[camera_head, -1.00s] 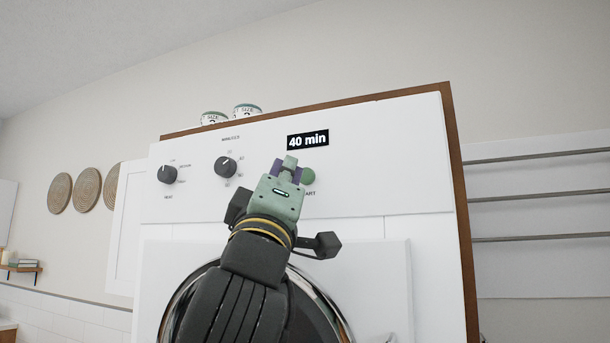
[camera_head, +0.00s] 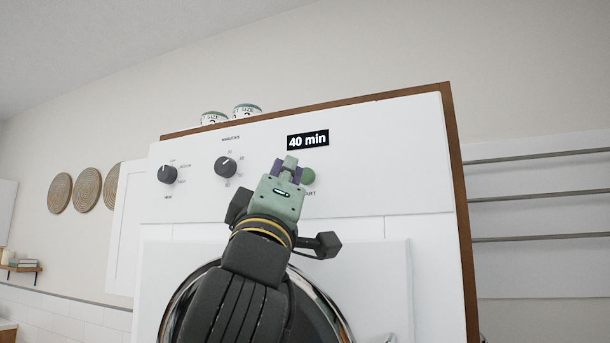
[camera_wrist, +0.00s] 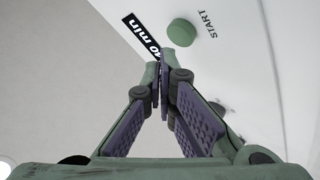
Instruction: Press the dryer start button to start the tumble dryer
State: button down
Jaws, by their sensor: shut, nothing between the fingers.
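The white tumble dryer (camera_head: 380,190) faces me. Its green round start button (camera_head: 308,177) sits on the panel below the "40 min" display (camera_head: 307,140), with the word START partly hidden under it. In the wrist view the button (camera_wrist: 181,32) is in full view beside the START label, beyond and slightly right of the fingertips. My gripper (camera_head: 287,165) is shut and empty in front of the panel, just left of the button in the head view. In the wrist view the fingertips (camera_wrist: 159,65) are together and look apart from the button.
Two dark knobs (camera_head: 167,174) (camera_head: 225,167) are on the panel's left. Two small tins (camera_head: 247,111) (camera_head: 214,118) stand on the dryer's top. The round door (camera_head: 335,309) is behind my arm. A wall rack (camera_head: 540,195) is at the right.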

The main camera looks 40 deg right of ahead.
jog(key=shift+w+d, duration=0.15)
jog(key=shift+d, duration=0.2)
jog(key=shift+w+d, duration=0.2)
jog(key=shift+d, duration=0.25)
dwell(0.7)
jog(key=shift+s+a, duration=0.35)
jog(key=shift+a, duration=0.5)
jog(key=s+a+b, duration=0.1)
jog(key=s+a, duration=0.1)
jog(key=a, duration=0.3)
jog(key=shift+s+a, duration=0.15)
jog(key=shift+a, duration=0.15)
dwell(0.8)
